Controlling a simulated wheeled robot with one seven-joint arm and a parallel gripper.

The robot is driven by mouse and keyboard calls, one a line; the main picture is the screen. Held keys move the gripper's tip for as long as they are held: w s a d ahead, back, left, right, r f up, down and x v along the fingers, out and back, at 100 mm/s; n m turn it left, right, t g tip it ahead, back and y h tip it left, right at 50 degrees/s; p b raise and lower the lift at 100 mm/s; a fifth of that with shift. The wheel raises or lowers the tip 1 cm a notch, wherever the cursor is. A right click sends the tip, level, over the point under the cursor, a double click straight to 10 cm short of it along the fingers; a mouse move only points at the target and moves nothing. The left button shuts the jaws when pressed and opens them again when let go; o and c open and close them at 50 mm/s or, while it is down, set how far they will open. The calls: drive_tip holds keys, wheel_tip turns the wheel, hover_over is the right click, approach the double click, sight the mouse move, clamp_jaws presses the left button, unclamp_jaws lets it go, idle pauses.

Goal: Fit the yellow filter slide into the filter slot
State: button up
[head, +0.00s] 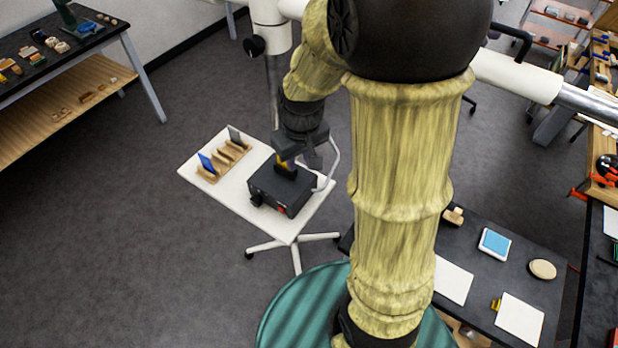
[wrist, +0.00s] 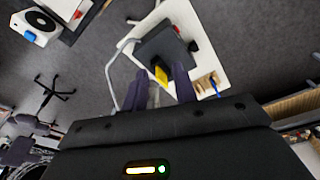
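The yellow filter slide (head: 286,168) stands at the top of a black box (head: 272,191) on a small white table (head: 232,201). Its lower part is hidden, apparently inside the box's slot; the slot opening itself is not visible. My gripper (head: 298,157) is just above the box, pointing down, its fingers apart on either side of the slide. In the wrist view the slide (wrist: 161,75) shows between and just past the fingertips (wrist: 163,74), and the fingers look open. The black box (wrist: 163,50) lies beyond them. Any contact between fingers and slide is too small to tell.
A wooden rack (head: 222,160) with a blue slide (head: 206,162) and a grey slide (head: 235,135) stands left of the box. A pale curved bar (head: 333,160) rises at the box's right.

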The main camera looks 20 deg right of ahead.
drive_tip(key=s+m, duration=0.2)
drive_tip(key=s, duration=0.5)
drive_tip(key=shift+t, duration=0.4)
drive_tip(key=shift+s, duration=0.1)
drive_tip(key=b+x, duration=0.2)
drive_tip(key=s+b+x, duration=0.1)
drive_tip(key=b+x, duration=0.1)
drive_tip(key=shift+f, duration=0.1)
idle(1.5)
